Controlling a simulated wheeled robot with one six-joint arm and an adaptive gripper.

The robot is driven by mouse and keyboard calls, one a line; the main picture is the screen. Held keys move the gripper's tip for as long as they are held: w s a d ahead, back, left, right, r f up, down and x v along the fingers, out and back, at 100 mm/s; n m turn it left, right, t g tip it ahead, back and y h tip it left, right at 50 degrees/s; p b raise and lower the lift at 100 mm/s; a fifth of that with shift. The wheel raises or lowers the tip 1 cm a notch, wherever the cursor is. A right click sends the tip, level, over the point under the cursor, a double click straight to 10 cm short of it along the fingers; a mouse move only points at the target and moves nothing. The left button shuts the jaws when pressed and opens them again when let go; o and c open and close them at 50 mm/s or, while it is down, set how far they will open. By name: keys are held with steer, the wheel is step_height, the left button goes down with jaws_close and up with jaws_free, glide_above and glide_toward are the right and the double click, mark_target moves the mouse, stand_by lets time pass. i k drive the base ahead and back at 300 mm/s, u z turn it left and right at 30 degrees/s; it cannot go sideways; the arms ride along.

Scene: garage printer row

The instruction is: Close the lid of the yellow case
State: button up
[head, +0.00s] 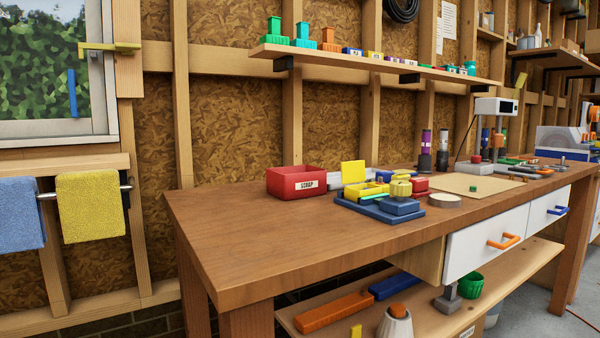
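The yellow case (366,190) is on the wooden workbench, on or just behind a blue tray (372,211). A flat yellow panel that looks like its lid (353,172) stands upright at the back, so the case appears open. What lies inside the case is too small to tell. My gripper is not in view.
A red scrap bin (295,182) stands left of the case. A blue block (400,206) and a round yellowish part (401,188) sit close on its right. A grey roll (444,201) lies further right. The workbench's left and front area (240,225) is clear.

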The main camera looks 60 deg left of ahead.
mark_target(352, 171)
steer(key=k, duration=0.15)
steer(key=u, duration=1)
